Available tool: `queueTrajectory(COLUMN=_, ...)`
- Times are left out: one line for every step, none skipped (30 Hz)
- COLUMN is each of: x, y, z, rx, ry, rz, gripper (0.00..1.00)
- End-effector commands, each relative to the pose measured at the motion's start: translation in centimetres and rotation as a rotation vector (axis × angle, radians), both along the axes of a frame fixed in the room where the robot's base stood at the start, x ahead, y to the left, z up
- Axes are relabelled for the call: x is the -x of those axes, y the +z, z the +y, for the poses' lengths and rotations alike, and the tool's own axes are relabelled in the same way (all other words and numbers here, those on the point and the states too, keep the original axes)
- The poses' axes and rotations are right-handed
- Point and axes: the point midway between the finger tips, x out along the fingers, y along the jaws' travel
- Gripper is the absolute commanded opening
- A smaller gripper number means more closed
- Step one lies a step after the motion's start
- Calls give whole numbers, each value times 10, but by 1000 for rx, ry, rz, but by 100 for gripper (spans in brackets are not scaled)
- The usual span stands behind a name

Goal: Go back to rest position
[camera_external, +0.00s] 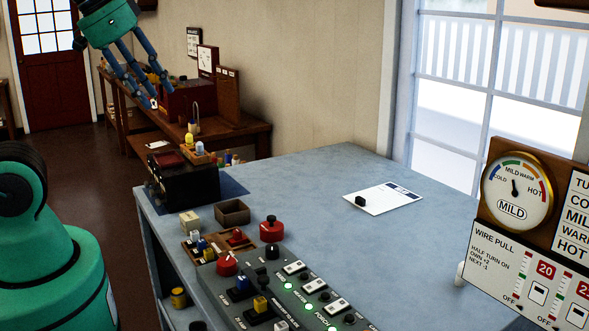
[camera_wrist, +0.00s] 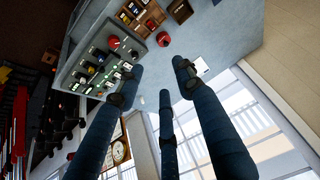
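My gripper (camera_external: 150,88) is raised at the upper left of the external view, its dark blue fingers pointing down and right. It looks well above the table and apart from everything on it. In the wrist view my gripper (camera_wrist: 158,84) shows three fingers spread apart with nothing between them. The lever frame panel (camera_external: 262,304) lies on the table below, with red, blue, yellow and black levers and green lights. The panel also shows in the wrist view (camera_wrist: 92,72), tilted, beyond the left finger.
The grey-blue table (camera_external: 330,190) is largely bare at its middle and back. It holds a red button (camera_external: 271,229), a small brown box (camera_external: 232,212), a white card (camera_external: 384,199) and a dark box (camera_external: 190,180). A gauge board (camera_external: 516,200) stands at the right. A cluttered wooden bench (camera_external: 240,132) stands behind.

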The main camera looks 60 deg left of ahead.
Motion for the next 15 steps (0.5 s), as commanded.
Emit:
queueTrajectory(x=0, y=-18, z=0, rx=0, ry=0, rz=0, gripper=37)
queueTrajectory(x=0, y=-23, z=0, rx=0, ry=0, rz=0, gripper=37)
queueTrajectory(x=0, y=-30, z=0, rx=0, ry=0, rz=0, gripper=37)
queueTrajectory(x=0, y=-34, z=0, rx=0, ry=0, rz=0, gripper=37)
queueTrajectory(x=0, y=-39, z=0, rx=0, ry=0, rz=0, gripper=37)
queueTrajectory(x=0, y=-44, z=0, rx=0, ry=0, rz=0, gripper=37)
queueTrajectory(x=0, y=-47, z=0, rx=0, ry=0, rz=0, gripper=37)
queueTrajectory(x=0, y=-50, z=0, rx=0, ry=0, rz=0, gripper=37)
queueTrajectory(x=0, y=-54, z=0, rx=0, ry=0, rz=0, gripper=37)
queueTrajectory(x=0, y=-56, z=0, rx=0, ry=0, rz=0, gripper=37)
queueTrajectory(x=0, y=-58, z=0, rx=0, ry=0, rz=0, gripper=37)
queueTrajectory(x=0, y=-59, z=0, rx=0, ry=0, rz=0, gripper=37)
queueTrajectory(x=0, y=-60, z=0, rx=0, ry=0, rz=0, gripper=37)
queueTrajectory(x=0, y=-61, z=0, rx=0, ry=0, rz=0, gripper=37)
queueTrajectory(x=0, y=-61, z=0, rx=0, ry=0, rz=0, gripper=37)
